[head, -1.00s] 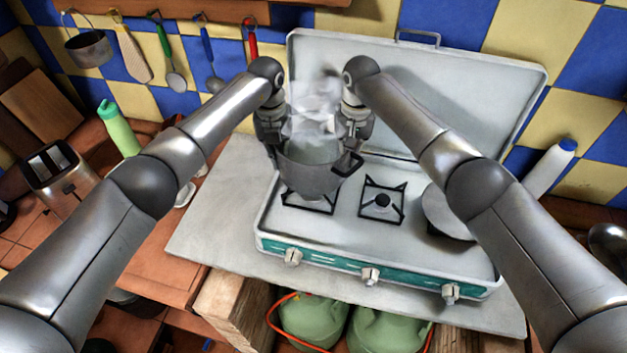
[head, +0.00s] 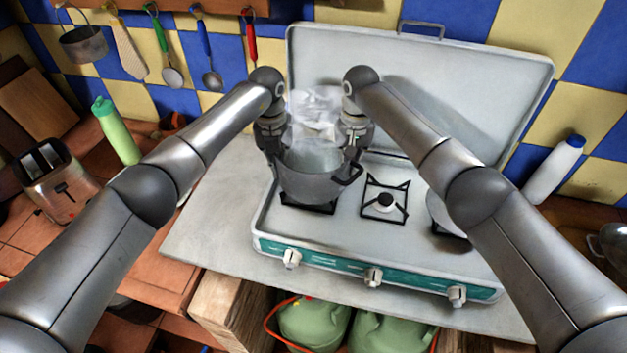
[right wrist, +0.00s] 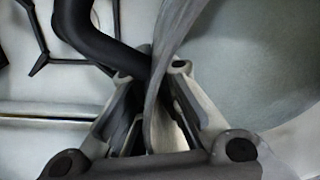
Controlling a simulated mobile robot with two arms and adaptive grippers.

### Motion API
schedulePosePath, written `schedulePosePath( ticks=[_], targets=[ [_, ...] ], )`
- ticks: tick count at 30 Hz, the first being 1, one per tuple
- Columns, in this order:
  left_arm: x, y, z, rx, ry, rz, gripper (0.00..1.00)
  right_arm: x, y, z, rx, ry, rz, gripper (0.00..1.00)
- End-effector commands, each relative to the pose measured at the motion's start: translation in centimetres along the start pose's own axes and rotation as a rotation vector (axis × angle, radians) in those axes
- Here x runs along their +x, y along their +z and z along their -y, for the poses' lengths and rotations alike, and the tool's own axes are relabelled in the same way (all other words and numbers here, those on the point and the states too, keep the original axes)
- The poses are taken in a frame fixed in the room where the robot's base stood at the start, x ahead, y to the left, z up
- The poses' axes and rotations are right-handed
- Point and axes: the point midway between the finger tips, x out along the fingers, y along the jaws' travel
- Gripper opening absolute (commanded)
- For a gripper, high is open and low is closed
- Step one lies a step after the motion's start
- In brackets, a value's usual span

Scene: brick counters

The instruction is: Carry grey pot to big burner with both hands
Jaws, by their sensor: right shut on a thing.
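The grey pot (head: 308,188) is upright over the left burner (head: 306,207) of the camping stove in the head view. Its base hides most of that grate, and I cannot tell if it touches. My left gripper (head: 273,152) is at the pot's left rim; its fingertips are too small to tell open from shut. My right gripper (head: 353,153) is at the right rim near a black handle (head: 351,172). In the right wrist view, the right gripper (right wrist: 160,95) is shut on the pot's rim (right wrist: 160,110), beside the black handle (right wrist: 95,40).
The small middle burner (head: 384,203) is bare. A pan (head: 440,215) sits at the stove's right, partly behind my right arm. The raised lid (head: 450,90) stands behind. A toaster (head: 58,180) and green bottle (head: 115,130) are left.

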Motion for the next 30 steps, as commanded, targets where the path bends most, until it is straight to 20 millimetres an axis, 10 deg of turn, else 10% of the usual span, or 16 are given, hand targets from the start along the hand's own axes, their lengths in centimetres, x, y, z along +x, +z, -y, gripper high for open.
schedulePosePath(
  ticks=[7, 18, 30],
  targets=[
    [0.1, 0.3, -0.3, -0.007, 0.002, 0.008, 0.26, 0.4, 0.3, -0.1, -0.003, 0.003, 0.010, 0.27],
    [-0.2, 0.1, -0.1, -0.002, 0.001, 0.004, 0.27, 0.3, 0.1, 0.0, -0.001, 0.002, 0.004, 0.27],
    [-7.6, 0.1, -0.1, -0.002, 0.001, 0.009, 0.27, 0.3, 0.1, 0.0, 0.000, 0.001, 0.003, 0.27]
  ],
)
